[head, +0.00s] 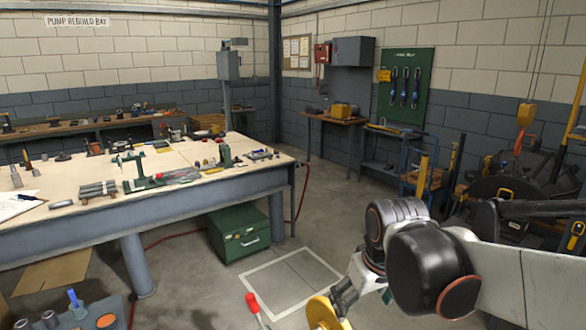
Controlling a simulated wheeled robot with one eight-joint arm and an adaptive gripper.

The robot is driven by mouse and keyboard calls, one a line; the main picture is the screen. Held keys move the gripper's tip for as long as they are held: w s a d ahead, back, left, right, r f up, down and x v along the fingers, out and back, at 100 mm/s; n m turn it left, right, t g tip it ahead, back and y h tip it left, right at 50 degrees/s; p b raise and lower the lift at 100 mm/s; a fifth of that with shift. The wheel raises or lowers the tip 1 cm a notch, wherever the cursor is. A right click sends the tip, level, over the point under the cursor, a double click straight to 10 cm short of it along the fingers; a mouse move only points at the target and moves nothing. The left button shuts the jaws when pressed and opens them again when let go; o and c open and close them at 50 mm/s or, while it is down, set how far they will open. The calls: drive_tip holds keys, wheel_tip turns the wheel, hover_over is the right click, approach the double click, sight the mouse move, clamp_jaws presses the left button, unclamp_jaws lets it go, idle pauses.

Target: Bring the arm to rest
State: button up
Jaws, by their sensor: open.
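My arm reaches in from the right edge, with a white link and black joints, and bends down at the wrist. My gripper (346,293) is low in the head view, right of the centre, over the floor and away from the workbench. Its dark fingers show only in part. The jaws are open and I see nothing held between them. A yellow round part (322,313) shows just below the fingers, cut by the bottom edge; I cannot tell whether they touch.
A large workbench (70,223) with green castings and tools fills the left. A green chest (238,233) stands under it. A red-handled lever (253,304) rises left of my gripper. A hoist hook (525,115) hangs at right. Floor inside the white outline (290,282) is clear.

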drive_tip(key=s+d+m+t+b, duration=0.1)
drive_tip(key=s+d+m+t, duration=0.2)
drive_tip(key=s, duration=0.9)
drive_tip(key=d, duration=0.3)
drive_tip(key=shift+s+f+m, duration=0.2)
drive_tip(key=shift+m, duration=0.1)
idle(0.8)
